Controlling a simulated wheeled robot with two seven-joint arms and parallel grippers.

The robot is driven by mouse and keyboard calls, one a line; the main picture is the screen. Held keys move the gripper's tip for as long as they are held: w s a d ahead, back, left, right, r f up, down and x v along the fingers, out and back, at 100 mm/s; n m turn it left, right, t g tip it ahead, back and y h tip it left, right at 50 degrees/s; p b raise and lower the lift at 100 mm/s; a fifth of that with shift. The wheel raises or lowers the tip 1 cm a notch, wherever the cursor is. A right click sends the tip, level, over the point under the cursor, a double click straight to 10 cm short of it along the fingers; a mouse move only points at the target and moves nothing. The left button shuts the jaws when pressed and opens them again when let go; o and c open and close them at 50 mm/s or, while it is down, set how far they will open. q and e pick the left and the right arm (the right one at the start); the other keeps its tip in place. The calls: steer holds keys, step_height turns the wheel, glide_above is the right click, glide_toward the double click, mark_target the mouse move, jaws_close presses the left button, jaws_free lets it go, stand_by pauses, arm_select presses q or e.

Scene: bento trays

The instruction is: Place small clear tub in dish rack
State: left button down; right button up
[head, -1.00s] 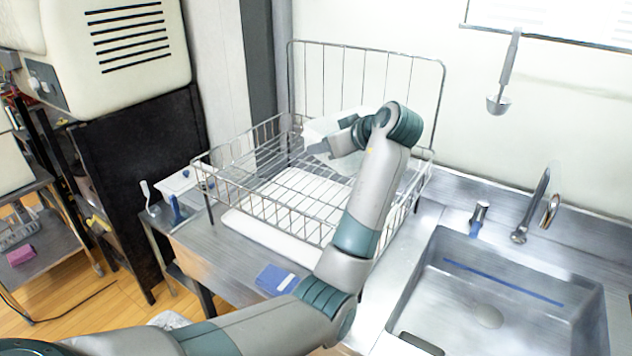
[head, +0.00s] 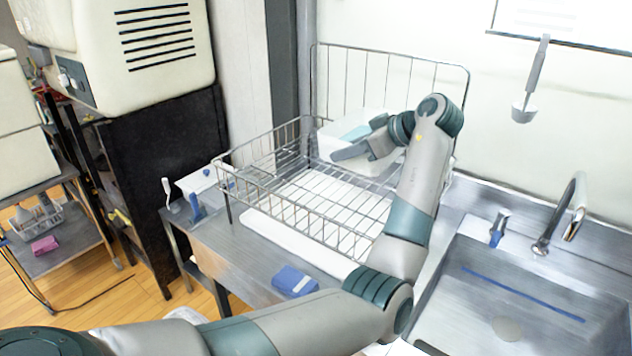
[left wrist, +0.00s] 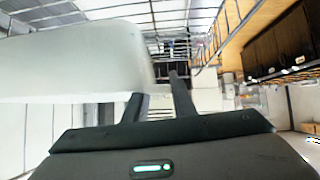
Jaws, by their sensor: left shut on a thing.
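The small clear tub (head: 336,137) looks whitish and translucent, with a pale teal patch near its top. In the head view it is over the back right part of the wire dish rack (head: 290,213), inside the outline of the rack's walls. I cannot tell whether it touches the rack floor. My left gripper (head: 345,153) reaches in from the right, in front of the tub, shut on it. In the left wrist view the tub (left wrist: 75,62) fills the upper left, beside and partly behind the fingers (left wrist: 158,100). My right gripper is not in view.
The rack's front and left floor is bare. A tall wire back (head: 390,80) rises behind the tub. The metal sink (head: 490,300) and faucet (head: 570,205) are to the right. A blue item (head: 295,281) lies on the counter in front, and a white-topped box (head: 197,181) stands left of the rack.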

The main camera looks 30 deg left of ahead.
arm_select(q)
steer(key=s+a+f+p, duration=0.3)
steer(key=a+f, duration=0.3)
steer(key=a, duration=0.4)
steer(key=shift+s+a+f+p, duration=0.15)
steer(key=shift+s+a+p, duration=0.05)
steer(key=shift+p, duration=0.55)
steer(key=shift+f+p, duration=1)
steer(key=shift+f, duration=1)
